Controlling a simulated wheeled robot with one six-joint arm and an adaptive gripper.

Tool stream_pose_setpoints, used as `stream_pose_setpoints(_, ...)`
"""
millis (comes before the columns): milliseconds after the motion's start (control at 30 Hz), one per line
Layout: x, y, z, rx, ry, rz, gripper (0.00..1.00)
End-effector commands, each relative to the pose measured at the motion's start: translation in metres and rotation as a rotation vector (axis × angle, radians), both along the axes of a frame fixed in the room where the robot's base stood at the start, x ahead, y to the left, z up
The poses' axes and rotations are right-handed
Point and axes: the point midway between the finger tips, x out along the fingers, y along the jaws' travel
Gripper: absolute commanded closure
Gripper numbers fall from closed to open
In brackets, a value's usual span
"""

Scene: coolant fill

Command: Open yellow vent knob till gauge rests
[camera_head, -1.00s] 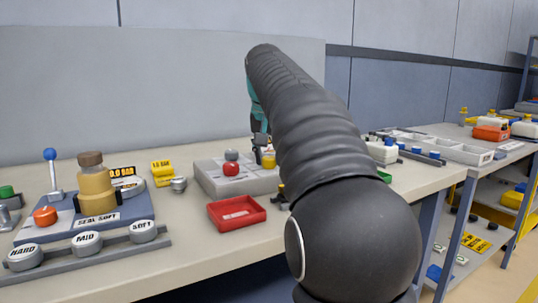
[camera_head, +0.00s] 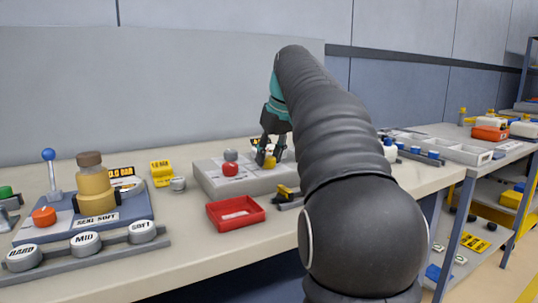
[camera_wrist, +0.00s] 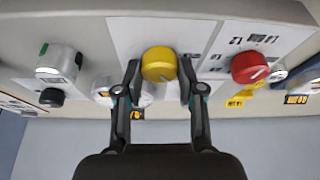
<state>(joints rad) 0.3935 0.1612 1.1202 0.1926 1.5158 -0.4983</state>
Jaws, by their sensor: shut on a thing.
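The yellow vent knob (camera_head: 270,164) stands on the grey panel box (camera_head: 212,181) on the bench. In the wrist view the yellow knob (camera_wrist: 158,62) sits between my two fingers, one on each side. My gripper (camera_head: 268,155) reaches down over the box and is shut on this knob; the fingers also show in the wrist view (camera_wrist: 159,72). A small yellow display (camera_head: 256,142) is partly hidden behind my gripper. I cannot read it or make out a gauge needle.
A red knob (camera_wrist: 249,67) is to the right of the yellow one in the wrist view, and a silver knob (camera_wrist: 57,61) to the left. A red tray (camera_head: 236,213) lies in front of the box. A yellow display block (camera_head: 162,173) stands left of it.

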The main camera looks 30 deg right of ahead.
Motion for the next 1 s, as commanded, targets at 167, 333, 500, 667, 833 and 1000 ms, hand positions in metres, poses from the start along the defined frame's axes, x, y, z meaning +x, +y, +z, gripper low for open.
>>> stream_pose_setpoints(167,0.0007,-0.0018,-0.001,0.001,0.001,0.166,0.96)
stream_pose_setpoints(333,0.0011,-0.0023,-0.0009,0.002,0.001,0.327,0.96)
stream_pose_setpoints(500,0.0015,-0.0026,-0.0008,0.001,0.001,0.471,0.96)
stream_pose_setpoints(667,0.0019,-0.0028,-0.0008,0.001,0.0,0.581,0.96)
stream_pose_setpoints(833,0.0018,-0.0031,-0.0007,0.001,0.002,0.664,0.96)
stream_pose_setpoints(1000,0.002,-0.0032,-0.0006,0.001,0.001,0.714,0.96)
